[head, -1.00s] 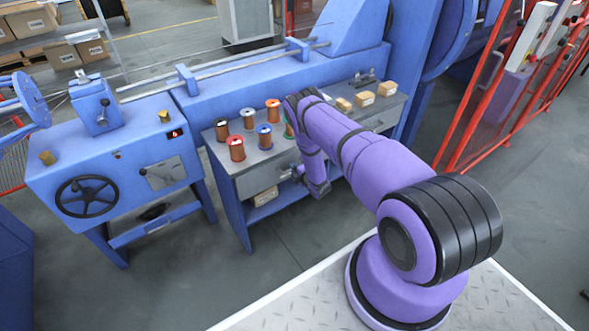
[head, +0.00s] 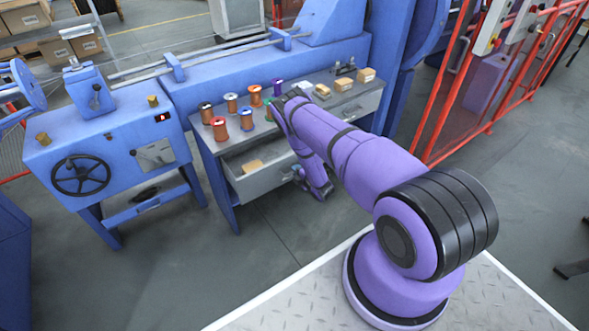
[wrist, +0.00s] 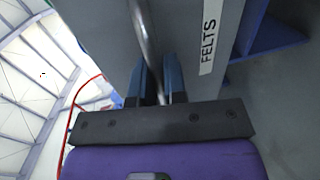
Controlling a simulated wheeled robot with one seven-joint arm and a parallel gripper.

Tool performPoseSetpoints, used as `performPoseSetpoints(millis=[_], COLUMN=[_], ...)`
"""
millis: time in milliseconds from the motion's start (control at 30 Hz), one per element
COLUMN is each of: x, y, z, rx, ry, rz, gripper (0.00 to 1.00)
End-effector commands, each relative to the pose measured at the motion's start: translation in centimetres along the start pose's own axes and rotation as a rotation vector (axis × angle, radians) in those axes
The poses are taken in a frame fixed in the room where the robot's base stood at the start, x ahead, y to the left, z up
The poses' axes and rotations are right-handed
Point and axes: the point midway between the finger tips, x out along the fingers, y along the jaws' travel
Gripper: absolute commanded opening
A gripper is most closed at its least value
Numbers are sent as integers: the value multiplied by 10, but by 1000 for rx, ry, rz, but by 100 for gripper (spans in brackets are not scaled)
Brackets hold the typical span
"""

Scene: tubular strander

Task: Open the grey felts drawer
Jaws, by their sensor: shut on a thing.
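The grey felts drawer (head: 264,181) stands pulled out from under the grey bench top in the head view, with its inside showing. A tan block (head: 253,166) lies in it. In the wrist view its grey front (wrist: 190,40) carries a white label reading FELTS (wrist: 209,42). A metal bar handle (wrist: 145,35) runs along that front. My gripper (wrist: 161,82) is shut on the handle, one dark blue finger on each side. In the head view my gripper (head: 298,174) is at the drawer front, partly hidden by my wrist.
Several wire spools (head: 219,128) and tan boxes (head: 343,85) stand on the bench top (head: 203,148). A blue machine with a black handwheel (head: 80,174) is at the left. A red fence (head: 440,120) is at the right. The floor before the drawer is clear.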

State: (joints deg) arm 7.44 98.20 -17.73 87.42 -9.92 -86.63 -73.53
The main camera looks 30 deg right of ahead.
Motion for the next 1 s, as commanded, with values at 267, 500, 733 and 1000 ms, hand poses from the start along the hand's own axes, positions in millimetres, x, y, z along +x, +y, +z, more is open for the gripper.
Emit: performPoseSetpoints(millis=[267,500,733,1000], x=[-19,-22,-22,-21], y=[-5,-5,-5,-5], z=[0,0,0,0], rx=[1,0,0,0], ry=[-1,0,0,0], rz=[-2,-1,-1,0], gripper=[0,0,22,36])
